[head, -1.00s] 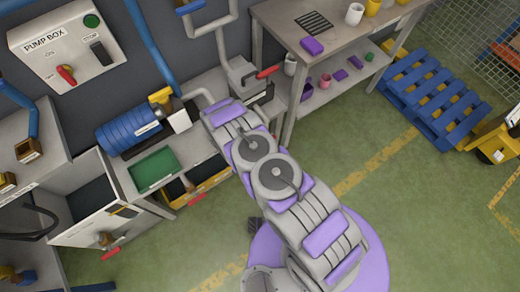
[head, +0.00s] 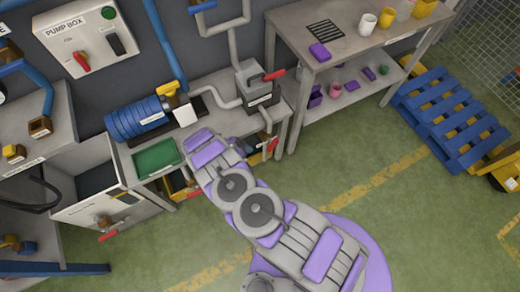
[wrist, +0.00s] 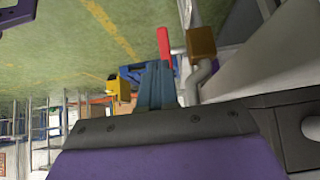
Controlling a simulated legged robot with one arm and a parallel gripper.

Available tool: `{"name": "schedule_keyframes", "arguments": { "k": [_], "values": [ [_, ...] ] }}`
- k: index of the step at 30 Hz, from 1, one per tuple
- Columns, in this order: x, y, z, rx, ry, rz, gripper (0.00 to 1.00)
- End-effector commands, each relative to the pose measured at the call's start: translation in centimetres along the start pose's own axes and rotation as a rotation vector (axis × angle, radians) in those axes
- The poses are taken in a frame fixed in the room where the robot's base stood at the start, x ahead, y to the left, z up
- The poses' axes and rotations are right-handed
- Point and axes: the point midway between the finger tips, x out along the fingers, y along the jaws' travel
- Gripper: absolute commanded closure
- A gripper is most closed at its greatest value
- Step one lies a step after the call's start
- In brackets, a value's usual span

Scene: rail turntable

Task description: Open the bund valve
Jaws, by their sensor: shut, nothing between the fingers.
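A valve with a red lever (wrist: 164,47), a brass-coloured body (wrist: 202,44) and a grey pipe shows ahead in the wrist view. It appears to match the red lever (head: 272,144) below the grey box in the head view, partly behind my arm. No label confirms it as the bund valve. My gripper (wrist: 156,68) is shut and empty, pointing toward the lever. The lever overlaps the fingertips in the picture; I cannot tell whether they touch. In the head view my arm hides the gripper.
A white tank (head: 85,208) has a red-handled valve at lower left. The blue pump (head: 138,118) and green tray (head: 156,158) sit on the low bench. The workbench (head: 300,55) stands right; green floor is open.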

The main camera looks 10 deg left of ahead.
Motion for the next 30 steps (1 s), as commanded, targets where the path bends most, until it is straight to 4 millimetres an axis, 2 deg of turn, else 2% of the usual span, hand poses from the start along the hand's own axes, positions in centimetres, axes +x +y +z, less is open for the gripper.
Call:
{"name": "schedule_keyframes", "arguments": {
  "k": [11,18,24,30],
  "values": [
    [6.8,0.0,0.3,-0.001,0.003,0.004,1.0],
    [11.1,0.2,-0.3,-0.001,-0.001,0.004,1.0],
    [12.9,0.1,-1.1,-0.003,0.0,0.002,1.0],
    [13.3,0.0,-1.2,-0.005,0.003,0.002,1.0]
  ]
}}
